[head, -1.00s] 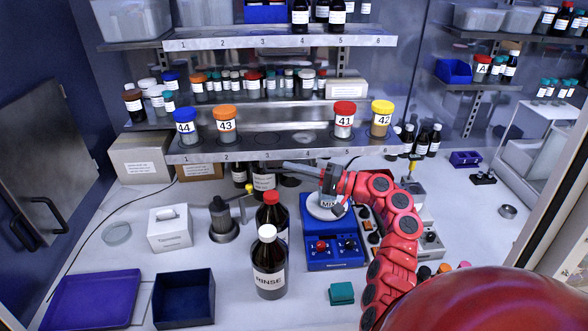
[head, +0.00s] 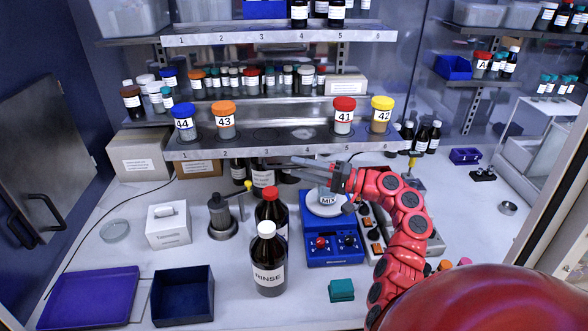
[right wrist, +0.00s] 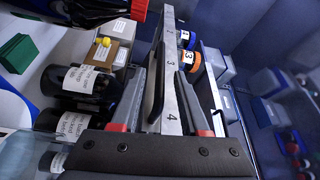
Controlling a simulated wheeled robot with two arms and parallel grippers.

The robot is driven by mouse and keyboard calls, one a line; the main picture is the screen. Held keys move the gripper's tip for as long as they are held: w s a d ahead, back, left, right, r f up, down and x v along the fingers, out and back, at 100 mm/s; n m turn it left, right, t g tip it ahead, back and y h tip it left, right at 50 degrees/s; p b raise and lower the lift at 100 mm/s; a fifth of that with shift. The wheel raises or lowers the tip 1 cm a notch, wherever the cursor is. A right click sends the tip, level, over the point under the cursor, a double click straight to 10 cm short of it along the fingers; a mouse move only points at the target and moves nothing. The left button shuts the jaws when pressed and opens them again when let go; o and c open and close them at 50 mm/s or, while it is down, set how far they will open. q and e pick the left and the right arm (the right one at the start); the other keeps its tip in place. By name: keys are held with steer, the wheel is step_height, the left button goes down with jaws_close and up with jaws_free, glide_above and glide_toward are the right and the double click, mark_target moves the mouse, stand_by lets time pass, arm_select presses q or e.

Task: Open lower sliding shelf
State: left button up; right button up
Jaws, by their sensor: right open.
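The lower sliding shelf (head: 215,149) has a metal front lip numbered from 1 on the left. It bears jars 44 (head: 184,124), 43 (head: 225,121), 41 (head: 344,117) and 42 (head: 381,116). My right gripper (head: 300,166) is open at the front lip, around its middle numbers, with its fingers pointing left. In the right wrist view, the numbered lip (right wrist: 171,85) runs between the two spread fingers of the gripper (right wrist: 160,85). I cannot tell whether either finger touches it. My left gripper is not in view.
A RINSE bottle (head: 268,260) and a red-capped bottle (head: 270,215) stand below and in front of the shelf. The blue MIX device (head: 333,247) sits under my right wrist. An upper numbered shelf (head: 280,38) is above. Free counter lies at the front.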

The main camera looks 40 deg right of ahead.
steer(key=b+v, duration=0.4)
steer(key=v, duration=1.1)
steer(key=shift+f, duration=0.1)
